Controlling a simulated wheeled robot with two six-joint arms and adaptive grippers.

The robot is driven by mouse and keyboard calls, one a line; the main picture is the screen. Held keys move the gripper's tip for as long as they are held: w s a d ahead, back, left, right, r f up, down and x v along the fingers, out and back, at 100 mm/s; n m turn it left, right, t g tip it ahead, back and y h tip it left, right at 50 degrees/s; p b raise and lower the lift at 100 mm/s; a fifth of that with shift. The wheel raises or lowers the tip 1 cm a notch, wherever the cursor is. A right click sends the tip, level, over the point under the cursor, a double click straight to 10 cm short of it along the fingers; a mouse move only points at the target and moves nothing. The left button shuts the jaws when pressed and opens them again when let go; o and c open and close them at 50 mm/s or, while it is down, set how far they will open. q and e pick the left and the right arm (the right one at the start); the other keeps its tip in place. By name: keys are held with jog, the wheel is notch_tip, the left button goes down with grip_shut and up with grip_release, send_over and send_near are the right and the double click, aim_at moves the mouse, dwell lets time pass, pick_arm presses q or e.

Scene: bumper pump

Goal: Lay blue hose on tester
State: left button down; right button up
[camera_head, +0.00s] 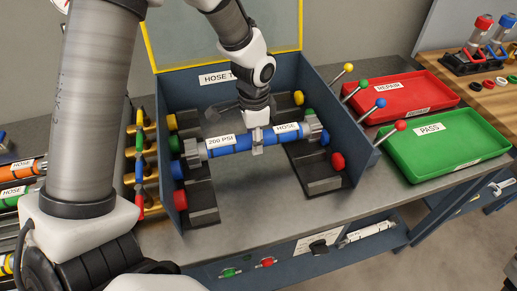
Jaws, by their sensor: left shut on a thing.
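The blue hose (229,147) has grey end fittings and white labels, one reading 200 PSI. It lies level across the inside of the hose tester (352,139), a dark blue open box. Its ends are at the blue connector rows on the left and right blocks; I cannot tell whether they touch the blocks. My left gripper (257,147) comes down from above and is shut on the blue hose near its middle. My right gripper is not in view.
A red REPAIR tray (436,91) and a green PASS tray (476,134) stand to the right. Levers with coloured knobs line the tester's right side. Orange and green hoses (21,169) lie on a rack at the left. Bare bench (265,219) shows in front of the tester.

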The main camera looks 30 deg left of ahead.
pick_arm(q)
jog(key=f, duration=0.5)
jog(key=shift+w+a+f, duration=0.2)
jog(key=shift+w+a, duration=0.05)
jog(key=shift+a, duration=0.05)
jog(key=shift+s+d+r, duration=0.1)
jog(key=shift+s, duration=0.1)
jog(key=c, duration=0.6)
grip_release()
jog(key=shift+w, duration=0.15)
jog(key=shift+c, duration=0.2)
notch_tip(320, 180, up, 12)
jog(key=shift+r, duration=0.1)
jog(key=shift+f, duration=0.2)
